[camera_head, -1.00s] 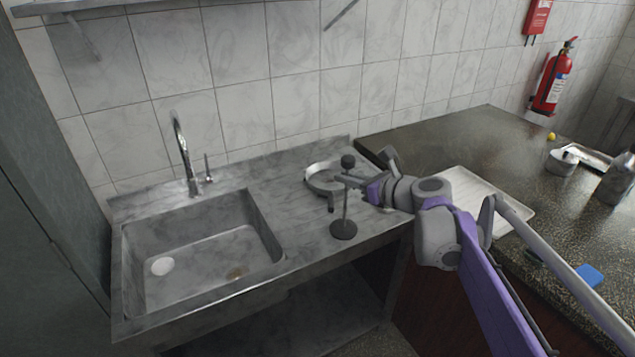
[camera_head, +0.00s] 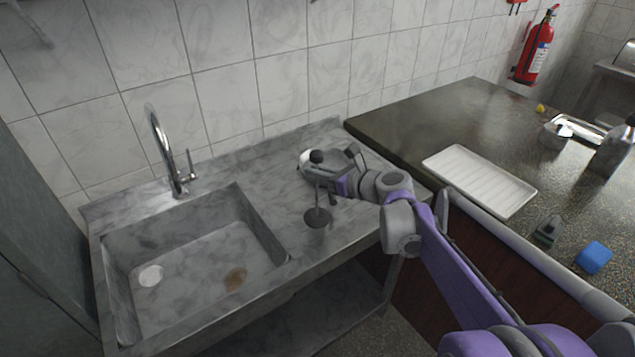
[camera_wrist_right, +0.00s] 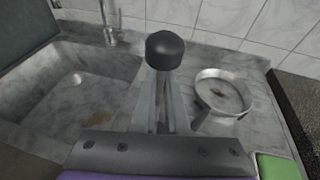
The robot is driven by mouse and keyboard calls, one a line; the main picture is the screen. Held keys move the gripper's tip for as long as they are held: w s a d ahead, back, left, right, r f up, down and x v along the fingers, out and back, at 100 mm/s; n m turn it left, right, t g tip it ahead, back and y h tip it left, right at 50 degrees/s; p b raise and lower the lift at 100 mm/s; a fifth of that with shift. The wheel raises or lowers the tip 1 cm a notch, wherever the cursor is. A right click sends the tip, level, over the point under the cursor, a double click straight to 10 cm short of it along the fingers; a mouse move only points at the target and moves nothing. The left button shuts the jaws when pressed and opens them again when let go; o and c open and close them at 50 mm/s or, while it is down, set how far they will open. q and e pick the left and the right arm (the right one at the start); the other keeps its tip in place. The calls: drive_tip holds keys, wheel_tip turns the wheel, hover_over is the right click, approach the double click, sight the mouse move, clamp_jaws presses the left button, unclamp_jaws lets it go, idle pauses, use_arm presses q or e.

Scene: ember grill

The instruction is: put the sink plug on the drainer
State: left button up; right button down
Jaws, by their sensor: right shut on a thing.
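The drainer (camera_head: 480,180), a white ribbed tray, lies empty on the dark counter at right. My left gripper is out of view.
A round metal pan (camera_wrist_right: 222,93) lies beside the plug, mostly behind my gripper in the head view. The sink basin (camera_head: 200,262) and tap (camera_head: 165,150) are at left. A blue block (camera_head: 593,257) and a dark green item (camera_head: 546,232) lie near the drainer.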

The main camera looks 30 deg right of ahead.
sight(317, 189)
drive_tip(key=shift+f, duration=1.85)
drive_tip(key=c, duration=0.9)
unclamp_jaws()
